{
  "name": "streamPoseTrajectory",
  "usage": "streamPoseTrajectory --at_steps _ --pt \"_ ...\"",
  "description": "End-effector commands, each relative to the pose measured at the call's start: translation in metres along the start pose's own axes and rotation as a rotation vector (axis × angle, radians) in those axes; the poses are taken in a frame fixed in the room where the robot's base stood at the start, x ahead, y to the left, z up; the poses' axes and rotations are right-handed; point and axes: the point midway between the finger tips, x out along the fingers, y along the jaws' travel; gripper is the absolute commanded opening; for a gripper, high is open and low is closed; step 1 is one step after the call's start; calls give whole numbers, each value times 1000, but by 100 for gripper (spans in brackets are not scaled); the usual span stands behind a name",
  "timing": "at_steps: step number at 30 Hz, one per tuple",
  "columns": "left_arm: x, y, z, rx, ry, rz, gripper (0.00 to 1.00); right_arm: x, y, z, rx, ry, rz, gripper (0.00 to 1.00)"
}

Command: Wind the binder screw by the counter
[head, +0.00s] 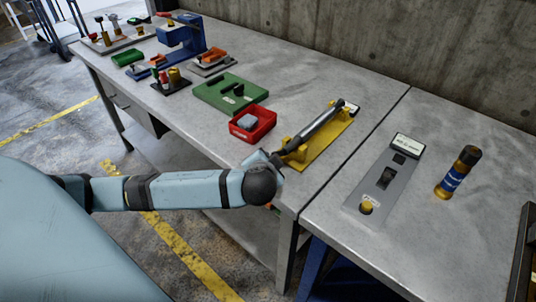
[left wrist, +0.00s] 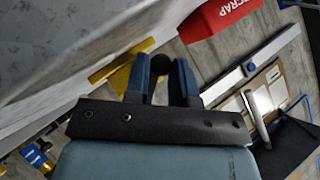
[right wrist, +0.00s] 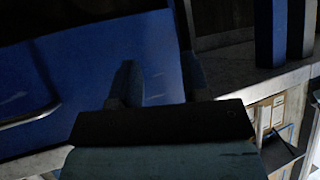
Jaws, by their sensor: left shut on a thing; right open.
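A yellow stand (head: 318,150) on the workbench carries a long dark grey cylinder (head: 318,130), which looks like the binder screw. A small white-faced plate (head: 350,107) sits at the stand's far end; whether it is the counter I cannot tell. My left gripper (head: 273,160) is at the cylinder's near end, partly hidden by my arm's dark wrist joint. In the left wrist view, the left fingers (left wrist: 164,75) are shut on a dark round end piece (left wrist: 146,73) beside the yellow stand. My right gripper (right wrist: 160,82) is open and empty in front of a blue surface.
A red scrap tray (head: 253,123) holding a grey block stands just left of the stand. A green fixture (head: 231,93) lies beyond it. A grey switch panel (head: 386,178) and a dark, blue-banded cylinder (head: 458,173) stand on the right-hand bench. Bare bench top lies between.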

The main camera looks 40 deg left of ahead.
Motion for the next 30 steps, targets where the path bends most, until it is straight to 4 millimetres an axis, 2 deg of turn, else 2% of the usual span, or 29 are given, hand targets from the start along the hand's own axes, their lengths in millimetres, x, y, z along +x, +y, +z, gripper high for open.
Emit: streamPoseTrajectory --at_steps 15,30 --pt "-3 -12 -5 333 31 -331 0 -12 2 -22 5 6 11 43" --pt "-6 -16 -8 506 51 -503 0 -19 1 -14 -16 -11 5 43"
